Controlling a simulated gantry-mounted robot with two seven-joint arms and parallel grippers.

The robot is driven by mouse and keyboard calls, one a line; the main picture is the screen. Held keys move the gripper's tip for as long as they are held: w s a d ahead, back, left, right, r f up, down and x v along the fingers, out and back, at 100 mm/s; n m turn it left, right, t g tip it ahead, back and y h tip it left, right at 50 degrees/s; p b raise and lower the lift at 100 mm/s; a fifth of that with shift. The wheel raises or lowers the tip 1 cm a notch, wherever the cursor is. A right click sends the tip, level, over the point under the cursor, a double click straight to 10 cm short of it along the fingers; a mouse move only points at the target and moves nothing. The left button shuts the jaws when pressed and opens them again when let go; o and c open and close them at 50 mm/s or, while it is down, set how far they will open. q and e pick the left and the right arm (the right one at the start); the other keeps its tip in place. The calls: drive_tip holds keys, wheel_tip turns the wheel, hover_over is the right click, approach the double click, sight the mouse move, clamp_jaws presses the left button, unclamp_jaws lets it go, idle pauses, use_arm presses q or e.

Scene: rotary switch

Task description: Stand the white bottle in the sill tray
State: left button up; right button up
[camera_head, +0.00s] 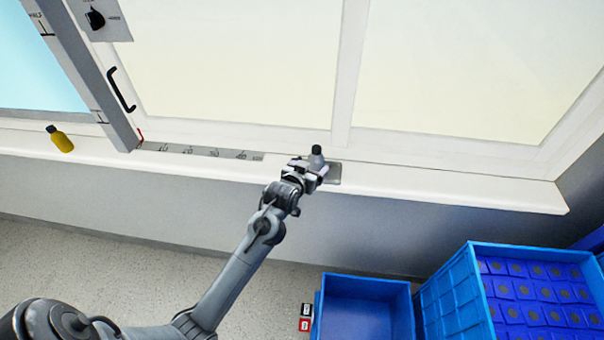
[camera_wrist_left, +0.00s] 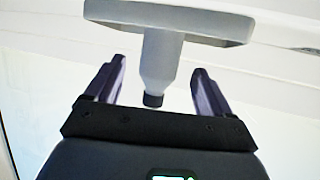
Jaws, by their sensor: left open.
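The white bottle (camera_head: 316,158), looking light grey with a dark cap, stands upright at the sill tray (camera_head: 335,174), a small grey tray on the window sill. In the left wrist view the bottle (camera_wrist_left: 160,62) appears with its base against the tray (camera_wrist_left: 215,24) and its cap towards my palm. My left gripper (camera_head: 313,169) is open at the bottle. Its fingers lie either side of the bottle, with a visible gap on each side in the wrist view. The gripper hides part of the bottle and tray in the head view. My right gripper is out of view.
A yellow bottle (camera_head: 61,140) with a dark cap is on the sill at the left. A marked scale strip (camera_head: 200,151) runs along the sill. A black handle (camera_head: 120,90) and rotary knob (camera_head: 96,20) are at upper left. Blue crates (camera_head: 366,281) stand below right.

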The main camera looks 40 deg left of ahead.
use_arm(q)
drive_tip(key=s+d+f+m+g+h, duration=0.1)
drive_tip(key=s+d, duration=0.4)
drive_tip(key=s, duration=0.6)
drive_tip(key=s+d+f+m+g+h, duration=0.2)
drive_tip(key=s+d+f+g, duration=0.2)
drive_tip(key=s, duration=0.7)
drive_tip(key=s+d+f+m+g+h+p, duration=0.1)
drive_tip(key=s+d+f+m+g, duration=0.1)
drive_tip(key=s+d, duration=0.6)
drive_tip(key=s+f+g, duration=0.1)
drive_tip(key=s+g, duration=0.1)
drive_tip(key=s, duration=0.1)
drive_tip(key=shift+s+d+f+m, duration=0.15)
drive_tip(key=shift+s+d+m, duration=0.05)
drive_tip(key=shift+d+m, duration=0.1)
wheel_tip(320, 180, up, 35)
drive_tip(key=p, duration=3.4)
drive_tip(key=shift+f+p, duration=0.2)
drive_tip(key=shift+p, duration=0.1)
